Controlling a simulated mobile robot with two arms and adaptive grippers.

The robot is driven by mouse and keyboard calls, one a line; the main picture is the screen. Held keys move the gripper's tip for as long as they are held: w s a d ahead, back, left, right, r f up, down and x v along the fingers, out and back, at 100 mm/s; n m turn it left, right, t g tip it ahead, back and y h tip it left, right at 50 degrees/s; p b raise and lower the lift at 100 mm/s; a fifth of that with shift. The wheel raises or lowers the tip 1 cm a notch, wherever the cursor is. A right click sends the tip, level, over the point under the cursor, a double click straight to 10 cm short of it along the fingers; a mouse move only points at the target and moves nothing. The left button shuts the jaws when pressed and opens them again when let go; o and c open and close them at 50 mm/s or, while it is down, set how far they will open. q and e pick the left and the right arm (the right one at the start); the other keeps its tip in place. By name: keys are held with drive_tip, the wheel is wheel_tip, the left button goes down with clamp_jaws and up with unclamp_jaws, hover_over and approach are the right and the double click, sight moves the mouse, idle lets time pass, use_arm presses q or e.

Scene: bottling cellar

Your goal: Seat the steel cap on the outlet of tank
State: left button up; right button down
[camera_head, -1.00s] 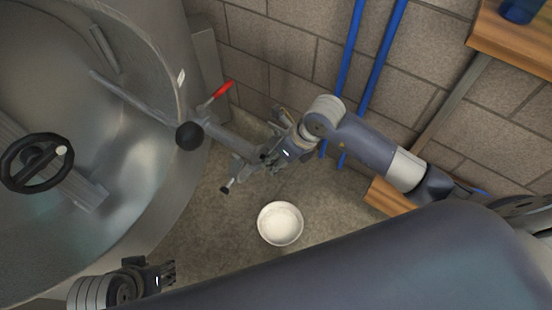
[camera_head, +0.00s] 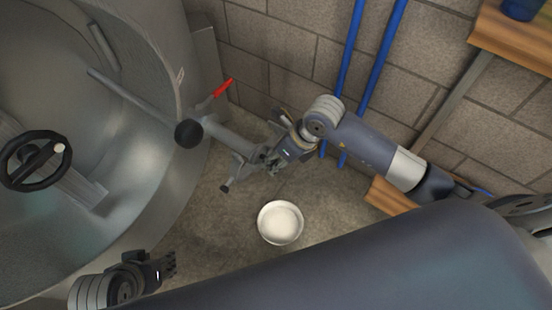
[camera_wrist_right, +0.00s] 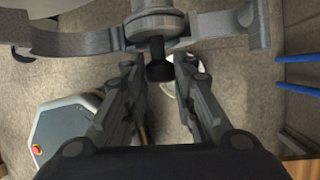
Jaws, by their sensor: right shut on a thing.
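The big steel tank (camera_head: 150,190) fills the left of the head view. Its outlet pipe (camera_head: 217,131) sticks out to the right and ends at my right gripper (camera_head: 268,158). In the right wrist view, my right gripper (camera_wrist_right: 160,72) is around the black knob of the steel cap (camera_wrist_right: 158,71). The cap's disc (camera_wrist_right: 158,22) is at the outlet end, between two spread clamp arms (camera_wrist_right: 80,43). I cannot tell whether the disc touches the outlet. My left gripper (camera_head: 170,266) is at lower left, apart from the outlet; its finger gap is unclear.
A red-handled lever (camera_head: 222,88) and a black ball knob (camera_head: 189,133) are on or by the pipe. Blue pipes (camera_head: 375,75) run up the block wall. A wooden shelf (camera_head: 515,40) is at upper right.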

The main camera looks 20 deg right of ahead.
use_arm(q)
drive_tip(key=shift+w, duration=0.3)
use_arm(e)
drive_tip(key=shift+f, duration=0.1)
drive_tip(key=c, duration=1.2)
unclamp_jaws()
use_arm(q)
drive_tip(key=shift+d, duration=0.1)
use_arm(e)
drive_tip(key=v, duration=1.2)
